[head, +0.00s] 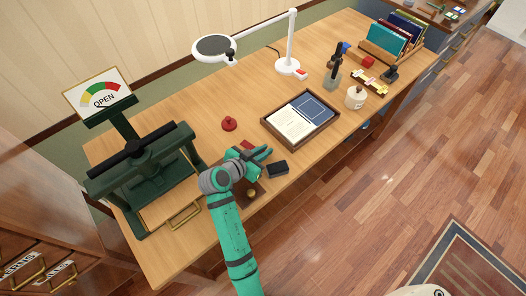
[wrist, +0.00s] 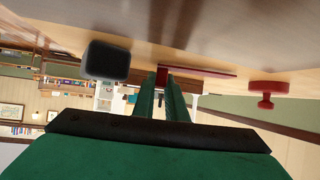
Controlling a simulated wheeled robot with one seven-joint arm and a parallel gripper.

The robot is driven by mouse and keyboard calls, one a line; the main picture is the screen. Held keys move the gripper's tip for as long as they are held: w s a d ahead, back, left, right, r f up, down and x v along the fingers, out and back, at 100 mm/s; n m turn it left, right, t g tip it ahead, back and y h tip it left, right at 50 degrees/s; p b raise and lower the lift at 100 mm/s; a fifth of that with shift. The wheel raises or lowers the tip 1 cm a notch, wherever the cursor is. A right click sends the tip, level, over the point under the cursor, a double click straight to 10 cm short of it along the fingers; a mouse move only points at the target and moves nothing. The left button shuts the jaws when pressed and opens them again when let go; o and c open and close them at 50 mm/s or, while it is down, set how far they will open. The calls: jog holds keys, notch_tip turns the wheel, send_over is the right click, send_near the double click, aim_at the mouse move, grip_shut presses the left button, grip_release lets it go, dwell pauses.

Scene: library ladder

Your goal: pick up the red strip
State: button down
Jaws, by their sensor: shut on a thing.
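The red strip (head: 247,145) shows in the head view as a short dark red piece beside my gripper, near the middle of the desk. In the wrist view the red strip (wrist: 205,71) is long and thin, with its near end between my fingertips. My gripper (head: 264,154), teal with slim fingers, is low over the desk; in the wrist view its fingers (wrist: 161,82) are closed on that end. Part of the strip is hidden by the fingers. I cannot tell whether it is clear of the desk top.
A dark block (head: 277,169) lies just right of my gripper. A red knobbed piece (head: 229,123) stands behind it. A framed tray (head: 265,122) with a book is to the right, a green press (head: 140,180) to the left. Bare wood (head: 190,95) lies at the back.

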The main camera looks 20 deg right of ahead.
jog(key=shift+r, duration=0.45)
jog(key=s+r, duration=0.1)
jog(key=r, duration=0.1)
jog(key=s+r, duration=0.2)
jog(key=r, duration=0.1)
jog(key=s+a+r, duration=0.1)
jog(key=s+r, duration=0.1)
jog(key=r, duration=0.1)
jog(key=shift+s, duration=0.1)
jog(key=s+a+r, duration=0.2)
jog(key=s+r, duration=0.1)
jog(key=s, duration=0.5)
jog(key=shift+s+r, duration=0.3)
jog(key=shift+w, duration=0.15)
